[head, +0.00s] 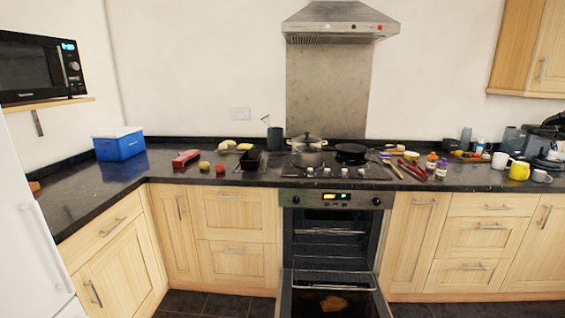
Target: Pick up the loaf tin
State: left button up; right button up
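The loaf tin appears to be the small black rectangular tin (249,161) on the dark granite counter, just left of the hob. It is dark against the dark counter, so its inside is hard to make out. Neither of my grippers shows in the head view, and nothing is touching the tin.
A red object (186,158) and small round fruits (205,166) lie left of the tin. Pots (307,150) stand on the hob to its right. The oven door (333,302) hangs open below. A blue box (120,144) stands in the left corner.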

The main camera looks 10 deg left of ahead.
aim_at(250, 159)
jog(key=i+j+z, duration=0.15)
jog(key=j+z, duration=0.15)
jog(key=i+j+z, duration=0.15)
jog(key=j+z, duration=0.2)
jog(key=i+j+z, duration=0.1)
jog(key=j+z, duration=0.55)
jog(key=i+j, duration=0.05)
jog(key=j, duration=0.05)
